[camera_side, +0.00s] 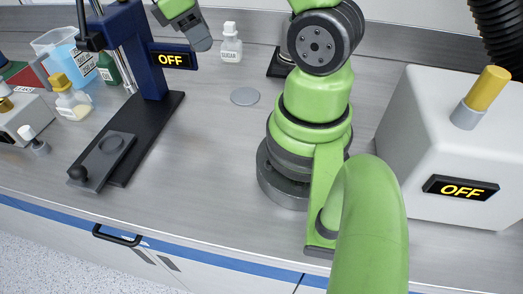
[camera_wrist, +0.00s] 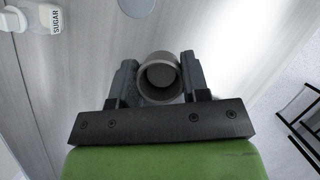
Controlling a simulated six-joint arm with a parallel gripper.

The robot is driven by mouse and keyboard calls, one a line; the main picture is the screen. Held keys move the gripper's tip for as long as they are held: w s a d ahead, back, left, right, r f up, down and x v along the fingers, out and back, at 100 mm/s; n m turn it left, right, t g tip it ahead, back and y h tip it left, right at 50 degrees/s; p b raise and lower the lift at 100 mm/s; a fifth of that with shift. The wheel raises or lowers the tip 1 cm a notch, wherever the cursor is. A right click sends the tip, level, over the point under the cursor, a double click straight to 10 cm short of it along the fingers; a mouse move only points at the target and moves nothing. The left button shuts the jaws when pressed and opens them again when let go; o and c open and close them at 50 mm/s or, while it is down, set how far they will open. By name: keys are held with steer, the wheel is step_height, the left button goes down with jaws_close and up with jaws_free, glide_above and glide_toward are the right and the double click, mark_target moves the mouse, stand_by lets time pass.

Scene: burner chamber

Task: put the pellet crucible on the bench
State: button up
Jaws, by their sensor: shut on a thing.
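My gripper (camera_wrist: 158,82) is shut on the pellet crucible (camera_wrist: 161,72), a small grey round cup, with one finger on each side of it in the wrist view. The inside of the cup looks dark, and I cannot tell what lies in it. In the side view my gripper (camera_side: 200,38) is at the top, beside the blue stand, above the back of the bench (camera_side: 215,145). The crucible cannot be made out there. The bench is a grey surface, which also shows under the crucible in the wrist view (camera_wrist: 100,55).
A blue stand (camera_side: 151,60) with an OFF display and dark base is at left. A SUGAR bottle (camera_side: 231,45) stands at the back, near a flat grey disc (camera_side: 245,96). A white OFF box (camera_side: 440,145) stands at right. The bench's middle is clear.

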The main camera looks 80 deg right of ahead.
steer(key=a+m, duration=0.1)
steer(key=a, duration=0.2)
glide_above(219, 122)
steer(key=w, duration=0.1)
steer(key=f, duration=1.2)
steer(key=shift+w+a+f, duration=0.15)
steer(key=shift+a+f, duration=0.1)
steer(key=shift+a, duration=0.05)
steer(key=shift+f, duration=2.3)
steer(key=shift+f, duration=0.15)
steer(key=o, duration=1)
